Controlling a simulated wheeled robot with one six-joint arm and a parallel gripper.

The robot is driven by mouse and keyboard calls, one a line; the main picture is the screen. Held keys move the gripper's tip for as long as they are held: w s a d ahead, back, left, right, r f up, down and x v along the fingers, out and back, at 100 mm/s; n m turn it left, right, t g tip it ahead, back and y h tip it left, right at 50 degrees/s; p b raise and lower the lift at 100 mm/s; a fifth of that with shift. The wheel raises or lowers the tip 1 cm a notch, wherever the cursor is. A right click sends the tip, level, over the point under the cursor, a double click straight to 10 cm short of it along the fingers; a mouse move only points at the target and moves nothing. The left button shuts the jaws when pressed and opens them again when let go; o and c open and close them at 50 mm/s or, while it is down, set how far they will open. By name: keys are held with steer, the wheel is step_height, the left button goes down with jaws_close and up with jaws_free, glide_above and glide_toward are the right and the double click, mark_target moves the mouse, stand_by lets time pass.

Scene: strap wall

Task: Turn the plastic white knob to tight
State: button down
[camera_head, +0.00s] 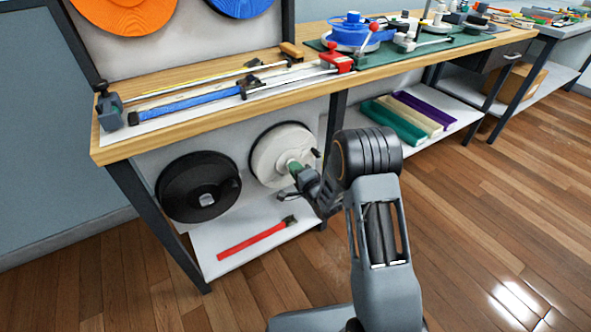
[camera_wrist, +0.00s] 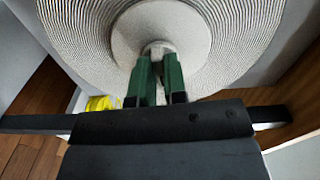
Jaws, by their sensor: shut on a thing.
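The white knob (camera_wrist: 158,47) sits at the middle of a round white disc (camera_head: 268,150) mounted upright under the workbench. In the wrist view the disc (camera_wrist: 235,30) shows fine concentric ridges and a smooth pale hub (camera_wrist: 125,40). My gripper (camera_wrist: 159,72) has green fingers, one on each side of the knob, shut on it. In the head view my gripper (camera_head: 296,168) reaches the disc's centre from the right and covers the knob. I cannot tell any tight mark or the knob's turn angle.
A black disc (camera_head: 198,187) hangs just left of the white one. A red strap (camera_head: 252,240) lies on the lower shelf (camera_head: 222,232). A bench leg (camera_head: 335,118) stands close by. Yellow material (camera_wrist: 103,103) shows below the disc.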

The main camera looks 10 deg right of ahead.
steer(key=shift+m, duration=0.7)
steer(key=c, duration=1.2)
jaws_free()
steer(key=shift+o, duration=0.2)
steer(key=p+v, duration=0.2)
steer(key=v, duration=1.1)
steer(key=shift+s+d+p, duration=0.15)
steer(key=shift+s+p, duration=0.15)
steer(key=shift+p, duration=0.05)
